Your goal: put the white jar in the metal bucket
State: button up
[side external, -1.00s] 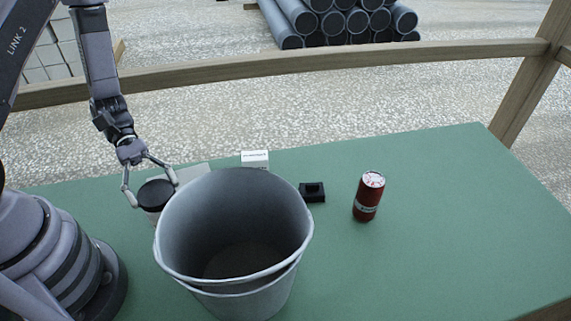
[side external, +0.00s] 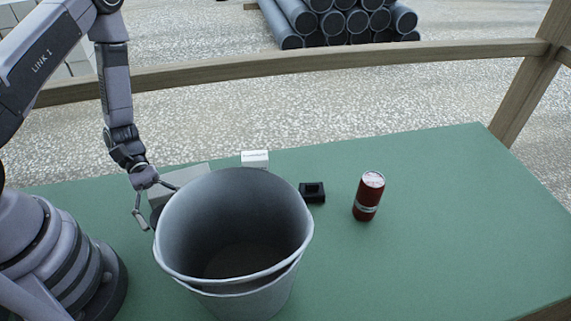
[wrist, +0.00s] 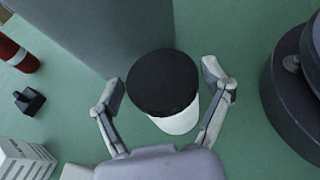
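The white jar with a black lid sits between my gripper's fingers in the wrist view, its white body (wrist: 178,121) showing below the lid. A gap shows on each side of it. My gripper (wrist: 166,85) is open around the jar; it also shows in the side view (side external: 158,204), just left of the bucket's rim. There the jar is almost wholly hidden behind the bucket, with only a dark bit visible. The metal bucket (side external: 235,230) stands upright, and its visible inside looks empty. Its grey wall (wrist: 85,30) is close beside the jar in the wrist view.
A red can (side external: 368,197) and a small black block (side external: 312,192) stand right of the bucket. A small white box (side external: 255,158) and a flat grey block (side external: 186,179) lie behind it. The right part of the green table (side external: 460,210) is clear.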

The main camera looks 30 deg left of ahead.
jog(key=shift+o, duration=0.8)
jog(key=shift+r, duration=0.1)
